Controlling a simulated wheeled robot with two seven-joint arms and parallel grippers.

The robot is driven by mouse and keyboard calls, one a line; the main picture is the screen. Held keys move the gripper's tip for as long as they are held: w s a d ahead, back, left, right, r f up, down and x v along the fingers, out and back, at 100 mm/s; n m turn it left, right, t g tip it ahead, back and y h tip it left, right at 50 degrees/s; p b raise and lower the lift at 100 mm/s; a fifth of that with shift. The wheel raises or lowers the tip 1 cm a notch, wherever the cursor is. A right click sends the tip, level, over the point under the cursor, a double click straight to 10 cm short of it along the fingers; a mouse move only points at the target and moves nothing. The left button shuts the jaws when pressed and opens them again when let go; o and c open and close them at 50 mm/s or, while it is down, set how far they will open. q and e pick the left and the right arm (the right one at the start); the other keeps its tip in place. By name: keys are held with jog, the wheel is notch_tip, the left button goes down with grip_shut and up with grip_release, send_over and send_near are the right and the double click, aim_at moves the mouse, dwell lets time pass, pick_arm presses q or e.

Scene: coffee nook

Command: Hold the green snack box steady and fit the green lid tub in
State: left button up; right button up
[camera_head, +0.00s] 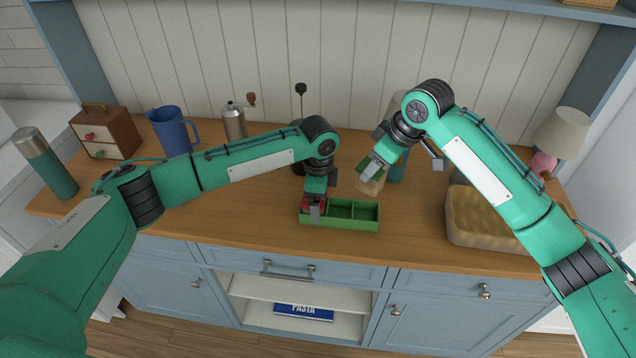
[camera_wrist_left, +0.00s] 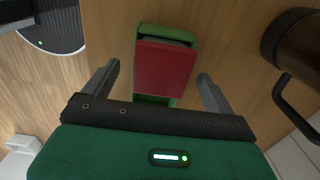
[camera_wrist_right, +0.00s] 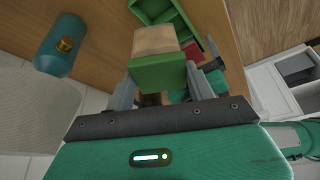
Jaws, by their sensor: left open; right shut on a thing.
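The green snack box (camera_head: 352,223) lies on the counter near its front edge. A tub with a red lid (camera_wrist_left: 165,65) sits in its left end compartment; the other compartments look empty. My left gripper (camera_head: 314,209) is at that left end, pointing down, its open fingers on either side of the red lid in the left wrist view. The green lid tub (camera_wrist_right: 158,74), with a tan body, is gripped by my right gripper (camera_wrist_right: 160,84). In the head view the tub (camera_head: 370,186) is behind the box's right end, held apart from it and partly hidden by the fingers.
A tan basket-like thing (camera_head: 485,222) stands at the right, near a pink lamp (camera_head: 545,162). A teal container (camera_wrist_right: 62,45) is near my right gripper. A blue jug (camera_head: 172,130), a grinder (camera_head: 234,122) and a wooden drawer box (camera_head: 104,133) stand at the back left.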

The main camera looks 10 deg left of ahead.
aim_at(340, 213)
pick_arm(q)
jog(key=shift+f, duration=1.9)
jog(key=c, duration=1.1)
pick_arm(e)
jog(key=n+g, duration=0.2)
jog(key=n, duration=0.3)
jog(key=shift+n, duration=0.4)
jog(key=shift+f+y, duration=0.1)
jog(key=shift+y, duration=0.2)
jog(key=shift+w+f, duration=0.15)
jog(key=shift+f, duration=3.35)
jog(key=shift+f, duration=0.5)
jog(key=shift+f, duration=0.75)
jog(key=shift+f, duration=0.1)
